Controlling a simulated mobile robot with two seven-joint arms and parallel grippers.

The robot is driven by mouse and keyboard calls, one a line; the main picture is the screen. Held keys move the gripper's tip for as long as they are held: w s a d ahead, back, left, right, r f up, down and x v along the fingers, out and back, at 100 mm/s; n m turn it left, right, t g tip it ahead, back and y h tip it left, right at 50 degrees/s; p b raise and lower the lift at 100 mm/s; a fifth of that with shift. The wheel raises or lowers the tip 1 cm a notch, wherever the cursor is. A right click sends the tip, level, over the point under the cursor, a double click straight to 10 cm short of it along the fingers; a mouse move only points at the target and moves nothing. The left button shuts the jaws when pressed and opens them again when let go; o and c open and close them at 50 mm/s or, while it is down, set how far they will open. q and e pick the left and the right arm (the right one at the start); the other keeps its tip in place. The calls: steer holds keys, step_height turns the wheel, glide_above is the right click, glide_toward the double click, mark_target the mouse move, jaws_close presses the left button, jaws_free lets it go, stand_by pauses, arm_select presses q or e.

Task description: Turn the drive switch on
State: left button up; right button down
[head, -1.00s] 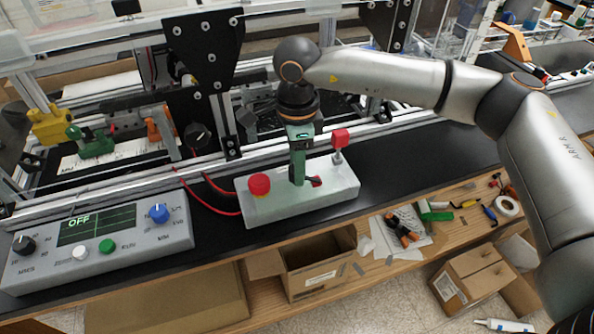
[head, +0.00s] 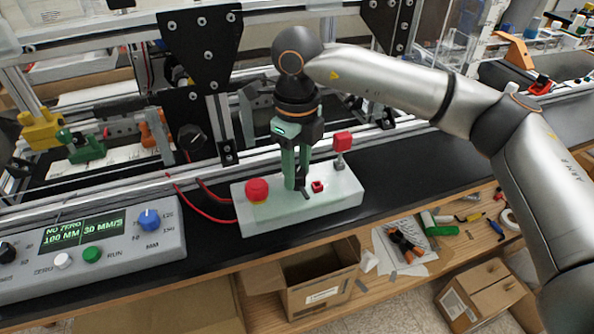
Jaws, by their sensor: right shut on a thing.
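The pale control box (head: 340,200) lies on the black bench top. It carries a red mushroom button (head: 257,189) at its left and a red block on a metal post (head: 343,142) at its back right. My right gripper (head: 296,186) points down over the middle of the box. Its green fingers are shut on what seems to be the drive switch, mostly hidden between the fingertips. A small red part (head: 318,186) shows just right of the fingertips. The display (head: 82,232) on the grey panel is lit green with "NO ZERO, 100 MM, 30 MM/S". My left gripper is not in view.
The grey panel (head: 165,248) with a blue knob (head: 149,219) and a green button (head: 92,254) stands left of the box. The extrusion frame (head: 120,186) rises behind. Red cables (head: 205,217) run to the box. The bench right of the box is clear.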

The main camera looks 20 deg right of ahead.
mark_target(297, 172)
steer(key=shift+m, duration=0.5)
steer(key=shift+c, duration=2.3)
jaws_free()
step_height(297, 172, up, 13)
steer(key=shift+f, duration=0.2)
